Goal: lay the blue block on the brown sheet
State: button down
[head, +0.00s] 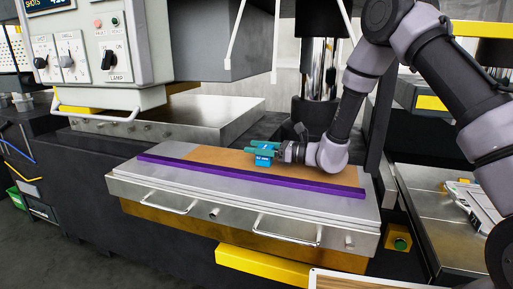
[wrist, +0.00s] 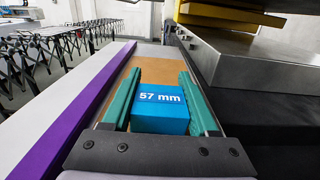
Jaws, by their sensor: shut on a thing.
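The blue block (wrist: 160,108), marked "57 mm", is between the two green fingers of my gripper (wrist: 160,90) in the wrist view. In the head view the block (head: 264,157) shows between the green fingers of my gripper (head: 262,149). My gripper is shut on it. The brown sheet (head: 222,157) lies flat on the metal plate, behind the purple strip. The block is over the sheet, and I cannot tell whether it touches it. The sheet (wrist: 172,73) also shows beyond the block in the wrist view.
A purple strip (head: 250,177) runs along the front of the metal plate (head: 150,183). A dark column (head: 314,110) stands behind. A control box (head: 90,45) hangs at the upper left. A raised metal slab (wrist: 235,55) is at the right in the wrist view.

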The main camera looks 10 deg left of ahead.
aim_at(272, 148)
jog(key=shift+c, duration=0.8)
grip_release()
jog(key=shift+r, duration=0.15)
jog(key=d, duration=0.7)
jog(key=shift+s+d, duration=0.25)
jog(key=shift+s, duration=0.05)
jog(key=shift+a, duration=0.1)
